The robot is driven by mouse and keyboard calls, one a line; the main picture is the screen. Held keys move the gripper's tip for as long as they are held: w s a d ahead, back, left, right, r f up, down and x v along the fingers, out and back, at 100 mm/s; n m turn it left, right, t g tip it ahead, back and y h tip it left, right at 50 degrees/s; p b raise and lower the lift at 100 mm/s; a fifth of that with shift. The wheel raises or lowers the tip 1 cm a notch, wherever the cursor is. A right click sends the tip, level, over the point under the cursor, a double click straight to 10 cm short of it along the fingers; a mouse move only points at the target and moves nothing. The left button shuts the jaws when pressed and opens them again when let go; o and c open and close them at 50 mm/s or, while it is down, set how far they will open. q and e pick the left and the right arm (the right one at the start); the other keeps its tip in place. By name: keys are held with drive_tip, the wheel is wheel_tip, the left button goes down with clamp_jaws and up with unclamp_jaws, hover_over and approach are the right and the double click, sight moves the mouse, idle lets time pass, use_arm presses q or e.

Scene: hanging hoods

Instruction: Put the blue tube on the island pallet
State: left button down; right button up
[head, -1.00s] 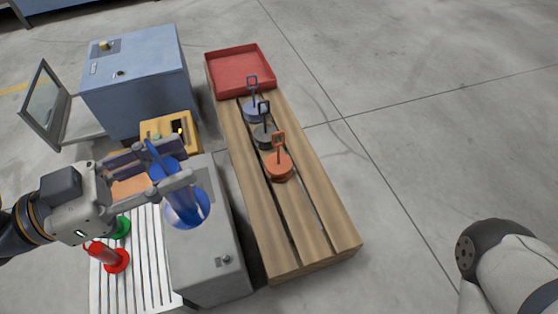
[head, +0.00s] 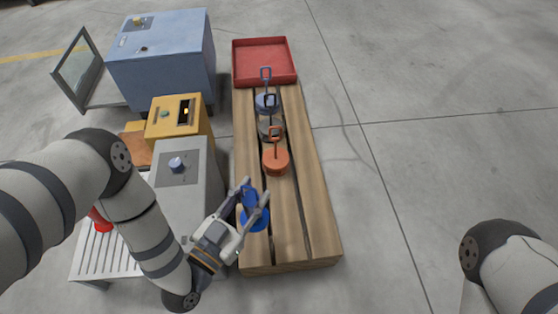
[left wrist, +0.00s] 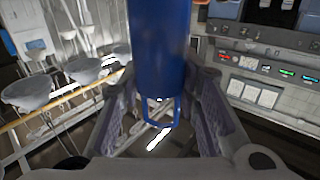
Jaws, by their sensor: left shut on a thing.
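The blue tube (head: 256,219) is held in my left gripper (head: 255,190) above the near end of the wooden slatted pallet (head: 318,225). Whether its base touches the slats I cannot tell. In the left wrist view the blue tube (left wrist: 160,50) stands between the two fingers, with a blue loop handle at its end. My right gripper is out of view; only part of my right arm shows at the lower right.
On the pallet stand an orange weight (head: 276,160), a dark grey one (head: 270,127) and a blue-grey one (head: 266,102), each with a loop handle. A red tray (head: 265,62) lies at the far end. Grey (head: 187,180), yellow (head: 180,117) and blue (head: 160,60) machines stand left.

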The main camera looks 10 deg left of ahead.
use_arm(q)
drive_tip(key=w+d+f+b, duration=0.3)
drive_tip(key=d+f+b, duration=0.2)
drive_tip(key=d+f, duration=0.1)
drive_tip(key=w+d+f+b, duration=0.4)
drive_tip(key=d+f+b, duration=0.1)
drive_tip(key=d+f, duration=0.1)
drive_tip(key=shift+f, duration=0.7)
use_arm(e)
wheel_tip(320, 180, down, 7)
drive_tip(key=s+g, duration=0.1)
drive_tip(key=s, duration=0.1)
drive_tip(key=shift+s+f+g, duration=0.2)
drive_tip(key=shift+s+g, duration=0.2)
use_arm(q)
drive_tip(key=c, duration=1.2)
unclamp_jaws()
drive_tip(key=shift+s, duration=0.1)
drive_tip(key=p+v, duration=0.3)
drive_tip(key=v, duration=0.9)
drive_tip(key=shift+p, duration=0.35)
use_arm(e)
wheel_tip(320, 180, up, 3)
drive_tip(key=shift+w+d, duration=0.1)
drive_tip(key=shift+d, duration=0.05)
